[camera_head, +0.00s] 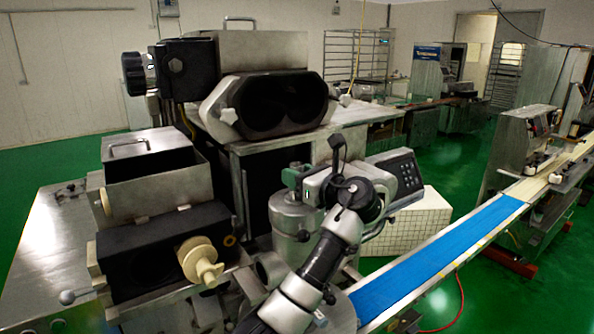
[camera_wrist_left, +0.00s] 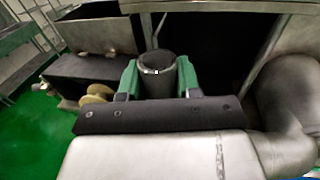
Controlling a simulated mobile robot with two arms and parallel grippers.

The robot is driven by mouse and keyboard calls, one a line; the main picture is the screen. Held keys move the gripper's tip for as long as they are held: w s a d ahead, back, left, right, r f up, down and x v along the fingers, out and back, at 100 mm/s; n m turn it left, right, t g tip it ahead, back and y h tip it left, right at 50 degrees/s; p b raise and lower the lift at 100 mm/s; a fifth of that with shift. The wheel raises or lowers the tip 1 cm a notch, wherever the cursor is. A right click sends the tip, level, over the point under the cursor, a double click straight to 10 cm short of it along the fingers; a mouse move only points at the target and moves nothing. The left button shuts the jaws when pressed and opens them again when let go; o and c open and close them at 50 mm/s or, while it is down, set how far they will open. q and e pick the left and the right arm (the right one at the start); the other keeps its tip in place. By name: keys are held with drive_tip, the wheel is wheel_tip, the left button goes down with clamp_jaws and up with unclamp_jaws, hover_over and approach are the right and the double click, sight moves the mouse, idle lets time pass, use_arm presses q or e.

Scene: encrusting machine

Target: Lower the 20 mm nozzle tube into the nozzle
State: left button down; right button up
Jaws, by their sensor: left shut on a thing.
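My left gripper (camera_head: 300,178) is shut on the nozzle tube, a short grey metal cylinder. In the left wrist view the tube (camera_wrist_left: 157,75) stands about upright between the two green fingers, its round open top facing up. In the head view only a small part of the tube shows at the fingers. The nozzle (camera_head: 293,222), a round metal body on the front of the encrusting machine, is directly below the gripper. The tube's lower end is hidden, so I cannot tell how far it sits in the nozzle. My right gripper is not in view.
The machine's dark twin housing (camera_head: 268,105) is behind the gripper. A control panel (camera_head: 398,175) stands close to its right. A blue conveyor belt (camera_head: 440,258) runs off to the right. A metal hopper (camera_head: 150,175) and a cream knob (camera_head: 200,260) are at the left.

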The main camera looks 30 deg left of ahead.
use_arm(q)
drive_tip(key=shift+c, duration=2.4)
unclamp_jaws()
drive_tip(key=shift+s+d+r+p, duration=0.1)
drive_tip(key=shift+s+d+p, duration=0.1)
drive_tip(key=shift+d+p, duration=0.55)
drive_tip(key=shift+s+d+p, duration=0.15)
drive_tip(key=shift+d+p, duration=0.15)
drive_tip(key=shift+d, duration=0.85)
drive_tip(key=shift+s+d+p, duration=0.2)
drive_tip(key=shift+d+p, duration=0.2)
drive_tip(key=shift+d, duration=0.5)
drive_tip(key=shift+s+d+p, duration=0.2)
drive_tip(key=shift+d+p, duration=0.2)
drive_tip(key=shift+d, duration=0.5)
